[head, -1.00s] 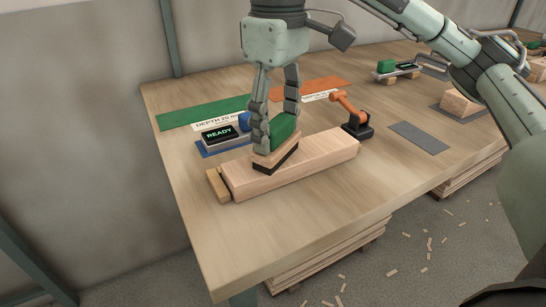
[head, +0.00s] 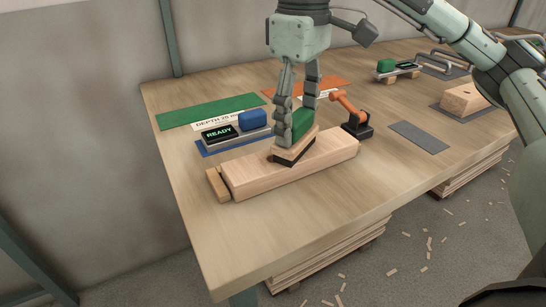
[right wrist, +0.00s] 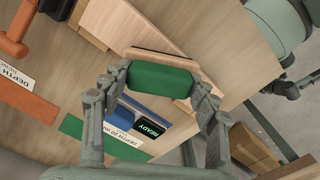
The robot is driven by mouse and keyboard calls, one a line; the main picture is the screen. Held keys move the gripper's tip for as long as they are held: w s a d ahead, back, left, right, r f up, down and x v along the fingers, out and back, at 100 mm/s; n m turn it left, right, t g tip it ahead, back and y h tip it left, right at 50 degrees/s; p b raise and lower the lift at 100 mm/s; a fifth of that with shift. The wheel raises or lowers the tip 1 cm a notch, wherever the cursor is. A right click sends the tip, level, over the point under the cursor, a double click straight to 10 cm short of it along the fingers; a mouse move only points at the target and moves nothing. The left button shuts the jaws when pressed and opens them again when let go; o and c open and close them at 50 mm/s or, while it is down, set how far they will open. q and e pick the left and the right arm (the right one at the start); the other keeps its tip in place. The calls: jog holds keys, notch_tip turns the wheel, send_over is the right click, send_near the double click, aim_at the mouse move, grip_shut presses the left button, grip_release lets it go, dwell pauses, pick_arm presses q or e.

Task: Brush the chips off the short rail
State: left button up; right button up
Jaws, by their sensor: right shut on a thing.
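The short rail (head: 255,178), a pale wooden beam, lies on the near left part of the table with a small wooden block (head: 217,184) at its left end. My right gripper (head: 298,112) is shut on the green grip of a brush (head: 304,146), which has a wooden body and dark bristles. The brush stands over the middle of the rail, and its bristles appear to touch the top. The green grip (right wrist: 160,78) also shows between the fingers in the right wrist view. I can make out no chips on the visible rail top. My left gripper is not in view.
Behind the rail is a device with a READY display (head: 219,133) and a blue grip (head: 252,119). A grey mat (head: 419,137) lies to the right. Wood chips (head: 391,272) lie on the floor.

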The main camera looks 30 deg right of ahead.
jog(key=shift+w+a, duration=0.15)
jog(key=shift+a, duration=2.35)
jog(key=shift+d, duration=0.1)
jog(key=shift+d, duration=1.2)
jog(key=shift+r, duration=0.2)
jog(key=shift+r, duration=0.45)
